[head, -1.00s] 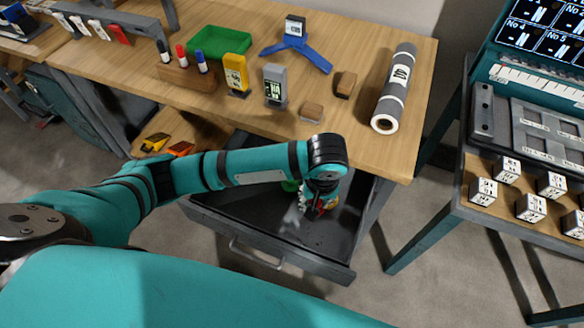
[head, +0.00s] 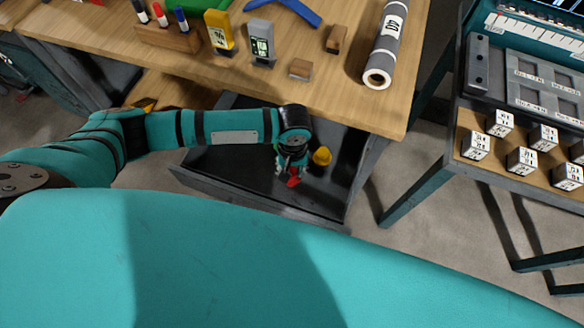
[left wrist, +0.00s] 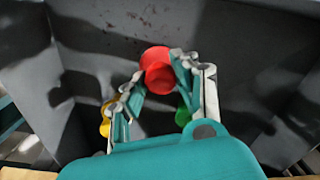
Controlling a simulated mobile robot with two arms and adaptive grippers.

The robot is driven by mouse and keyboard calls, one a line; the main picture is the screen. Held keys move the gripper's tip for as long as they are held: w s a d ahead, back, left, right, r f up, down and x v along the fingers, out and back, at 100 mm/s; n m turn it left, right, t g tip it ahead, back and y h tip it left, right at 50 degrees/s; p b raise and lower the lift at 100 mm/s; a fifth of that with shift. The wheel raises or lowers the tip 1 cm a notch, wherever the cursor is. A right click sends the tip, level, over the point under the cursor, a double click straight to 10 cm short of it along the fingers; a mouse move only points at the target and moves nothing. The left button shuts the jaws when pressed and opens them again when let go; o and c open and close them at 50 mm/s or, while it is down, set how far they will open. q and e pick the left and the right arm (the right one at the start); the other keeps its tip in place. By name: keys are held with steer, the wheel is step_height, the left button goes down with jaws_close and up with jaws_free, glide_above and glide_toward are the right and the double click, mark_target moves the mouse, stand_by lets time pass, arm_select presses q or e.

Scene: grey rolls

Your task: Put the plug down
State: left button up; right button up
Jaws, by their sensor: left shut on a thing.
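My left gripper (head: 290,174) reaches down into the open dark drawer (head: 205,178) under the wooden bench. It is shut on a red plug (head: 293,182). In the left wrist view the red plug (left wrist: 157,66) sits between the fingertips (left wrist: 156,82), over the drawer's dark floor. Whether the plug touches the floor I cannot tell. A yellow plug (head: 321,156) lies in the drawer to the right of the gripper; a yellow piece (left wrist: 105,121) also shows in the wrist view. A green piece (left wrist: 183,115) is partly hidden behind a finger. My right gripper is out of view.
The bench top (head: 200,95) above the drawer holds a grey roll (head: 384,50), small brown blocks (head: 300,68), a yellow device (head: 218,30) and a grey device (head: 261,42). A side table with white cubes (head: 521,161) stands at the right.

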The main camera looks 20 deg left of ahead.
arm_select(q)
steer(key=o, duration=0.9)
steer(key=shift+f, duration=0.1)
step_height(320, 180, up, 12)
steer(key=shift+d, duration=0.1)
